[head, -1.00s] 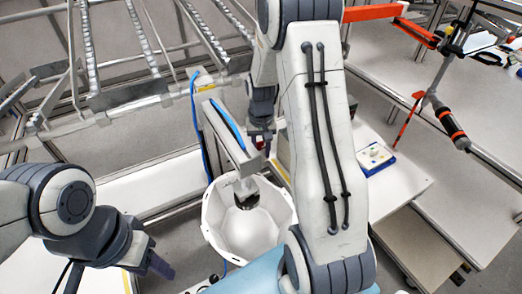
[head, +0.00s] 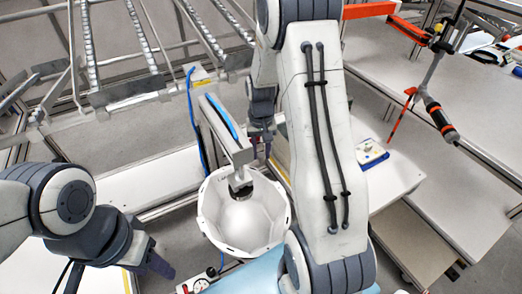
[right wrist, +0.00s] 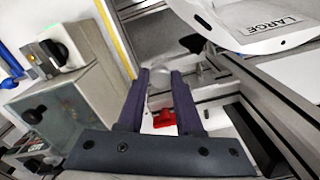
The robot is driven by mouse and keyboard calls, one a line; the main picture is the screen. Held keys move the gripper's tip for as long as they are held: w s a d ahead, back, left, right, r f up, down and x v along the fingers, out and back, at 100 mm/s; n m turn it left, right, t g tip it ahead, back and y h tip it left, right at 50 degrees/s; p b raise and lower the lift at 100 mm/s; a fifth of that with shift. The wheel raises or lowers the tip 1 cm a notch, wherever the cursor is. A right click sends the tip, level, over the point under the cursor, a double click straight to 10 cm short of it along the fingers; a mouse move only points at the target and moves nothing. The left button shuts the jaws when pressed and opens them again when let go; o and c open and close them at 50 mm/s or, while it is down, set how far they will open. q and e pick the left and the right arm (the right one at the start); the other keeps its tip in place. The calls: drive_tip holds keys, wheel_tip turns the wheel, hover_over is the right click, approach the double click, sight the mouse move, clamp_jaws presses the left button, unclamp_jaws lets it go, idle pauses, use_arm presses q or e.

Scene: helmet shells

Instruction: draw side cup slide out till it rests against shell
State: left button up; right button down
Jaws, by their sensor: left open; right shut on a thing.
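The white helmet shell (head: 215,222) hangs open side up around the end of a grey arm fixture (head: 229,142) in the head view. In the right wrist view the shell (right wrist: 232,38) is at the upper right, with a LARGE label. My right gripper (head: 262,146) is beyond the fixture, apart from the shell. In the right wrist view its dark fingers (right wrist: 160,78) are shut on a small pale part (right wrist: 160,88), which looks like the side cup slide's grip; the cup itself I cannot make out. My left gripper (head: 158,266) is open and empty, left of the shell.
A red part (right wrist: 164,118) shows beyond the right fingers. A grey box with a black knob (right wrist: 36,114) stands at left in that view. A dial gauge (head: 200,284) is below the shell.

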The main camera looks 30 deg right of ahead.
drive_tip(key=shift+w, duration=0.25)
drive_tip(key=c, duration=0.6)
unclamp_jaws()
drive_tip(key=shift+s, duration=0.15)
wheel_tip(320, 180, up, 11)
drive_tip(key=shift+f+b, duration=0.2)
drive_tip(key=shift+b, duration=0.4)
